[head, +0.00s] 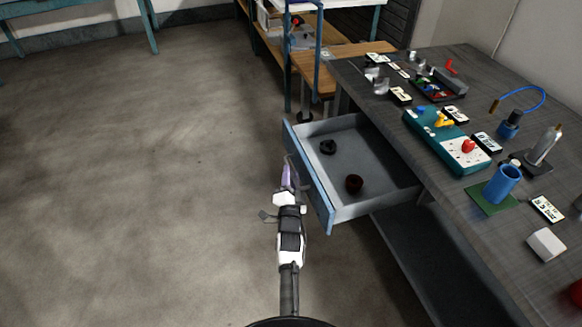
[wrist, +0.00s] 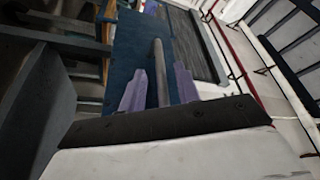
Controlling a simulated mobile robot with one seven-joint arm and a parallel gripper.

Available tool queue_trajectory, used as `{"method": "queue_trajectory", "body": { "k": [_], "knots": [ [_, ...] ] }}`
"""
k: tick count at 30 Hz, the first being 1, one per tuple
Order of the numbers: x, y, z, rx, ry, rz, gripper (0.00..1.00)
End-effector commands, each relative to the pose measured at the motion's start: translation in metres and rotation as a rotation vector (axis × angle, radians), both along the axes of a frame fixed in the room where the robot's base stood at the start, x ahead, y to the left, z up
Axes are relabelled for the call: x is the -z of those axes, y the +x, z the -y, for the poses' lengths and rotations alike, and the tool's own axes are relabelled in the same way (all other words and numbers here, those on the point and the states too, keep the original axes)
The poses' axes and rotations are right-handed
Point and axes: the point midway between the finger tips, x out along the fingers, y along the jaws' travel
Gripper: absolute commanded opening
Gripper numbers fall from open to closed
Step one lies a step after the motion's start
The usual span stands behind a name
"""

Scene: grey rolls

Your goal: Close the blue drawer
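The blue drawer (head: 309,180) is pulled well out from under the workbench, its blue front facing left in the head view. My gripper (head: 288,168) is at the outer side of the drawer front. In the wrist view the blue front (wrist: 133,45) fills the middle, with a grey bar handle (wrist: 159,75) standing out from it. The two purple fingers (wrist: 160,82) lie on either side of the handle, with gaps showing, so the gripper looks open around it.
The grey workbench (head: 470,75) carries a teal box (head: 445,140), a blue cup (head: 502,183), a white block (head: 546,245), labels and small tools. A wooden bench (head: 340,55) stands behind. The concrete floor to the left is clear.

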Motion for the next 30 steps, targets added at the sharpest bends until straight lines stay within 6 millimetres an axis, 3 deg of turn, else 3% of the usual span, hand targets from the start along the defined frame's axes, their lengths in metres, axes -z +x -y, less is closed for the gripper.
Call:
{"method": "queue_trajectory", "body": {
  "k": [8, 16, 30],
  "knots": [
    [0.0001, -0.0003, 0.0000, 0.001, 0.000, -0.001, 0.32],
    [0.0000, -0.0002, 0.0001, 0.001, 0.000, -0.001, 0.00],
    [-0.0018, 0.0013, 0.0036, 0.001, -0.001, -0.001, 0.00]
  ]
}}
